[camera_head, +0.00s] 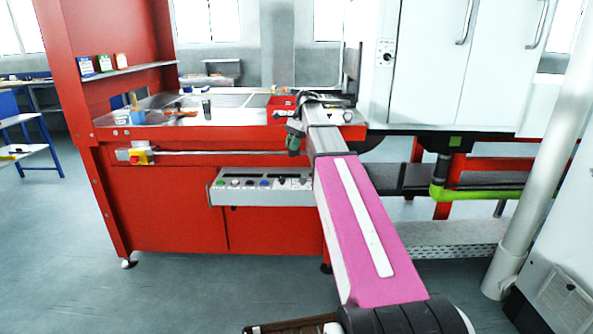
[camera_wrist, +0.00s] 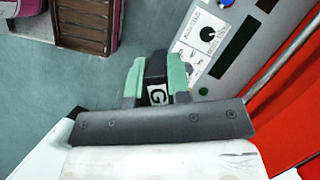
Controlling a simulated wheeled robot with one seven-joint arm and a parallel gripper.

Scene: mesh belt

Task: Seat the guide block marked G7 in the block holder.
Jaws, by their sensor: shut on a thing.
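My gripper (camera_wrist: 154,76) is shut on a dark guide block (camera_wrist: 155,66), held between its two green fingers in the wrist view. A white label on the block shows a letter G; I cannot read a digit after it. In the head view my gripper (camera_head: 295,139) hangs at the front edge of the red bench, above the control panel. The block is too small to make out there. I cannot clearly identify the block holder in either view.
The red bench (camera_head: 180,205) has a worktop with small items, including a dark cup (camera_head: 207,109) and a red box (camera_head: 283,105). A grey control panel (camera_head: 262,187) juts out below a metal rail (camera_head: 215,152). A white cabinet (camera_head: 440,65) stands at the right.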

